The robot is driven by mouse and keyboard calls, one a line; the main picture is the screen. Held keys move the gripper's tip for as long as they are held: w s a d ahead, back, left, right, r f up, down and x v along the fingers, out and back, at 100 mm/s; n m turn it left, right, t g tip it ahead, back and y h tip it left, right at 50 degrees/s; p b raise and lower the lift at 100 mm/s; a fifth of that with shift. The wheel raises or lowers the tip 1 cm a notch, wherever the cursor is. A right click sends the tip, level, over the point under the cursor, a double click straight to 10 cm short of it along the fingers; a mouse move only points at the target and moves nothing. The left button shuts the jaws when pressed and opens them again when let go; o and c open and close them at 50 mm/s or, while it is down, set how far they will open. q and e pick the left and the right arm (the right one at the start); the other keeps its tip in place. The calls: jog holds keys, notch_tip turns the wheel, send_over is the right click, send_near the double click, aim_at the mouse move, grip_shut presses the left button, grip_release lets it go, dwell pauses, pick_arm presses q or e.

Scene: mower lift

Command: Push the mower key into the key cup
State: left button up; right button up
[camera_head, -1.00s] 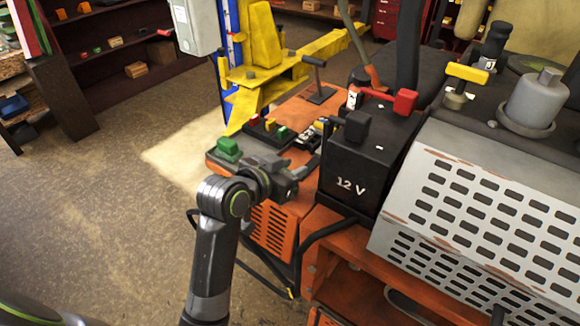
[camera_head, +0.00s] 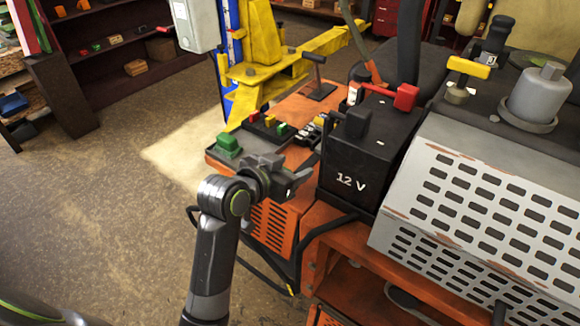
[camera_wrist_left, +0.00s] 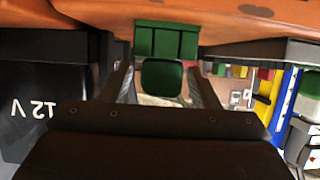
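My left gripper (camera_head: 294,178) is at the front edge of the orange machine, beside the black 12 V battery. In the left wrist view its two fingers (camera_wrist_left: 162,88) stand apart, with a gap between them. A green block with a square green part (camera_wrist_left: 162,78) shows in that gap, with no clear contact. A green block (camera_head: 228,145) sits on the machine's left corner in the head view. I cannot tell which part is the mower key; the key cup is not clearly identifiable. My right gripper is not in view.
The battery (camera_head: 362,165) stands close right of my left gripper. A perforated grey guard (camera_head: 480,200) and a yellow-handled fitting (camera_head: 468,67) lie further right. A yellow lift (camera_head: 265,75) stands behind. Black cables hang below the gripper. The floor at left is clear.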

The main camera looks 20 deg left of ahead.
pick_arm(q)
jog(key=shift+s+a+r, duration=0.2)
jog(key=shift+s, duration=0.2)
jog(key=p+v, duration=1.2)
jog(key=v, duration=0.4)
jog(key=shift+s+r, duration=0.15)
jog(key=shift+s, duration=0.05)
jog(key=shift+a, duration=0.1)
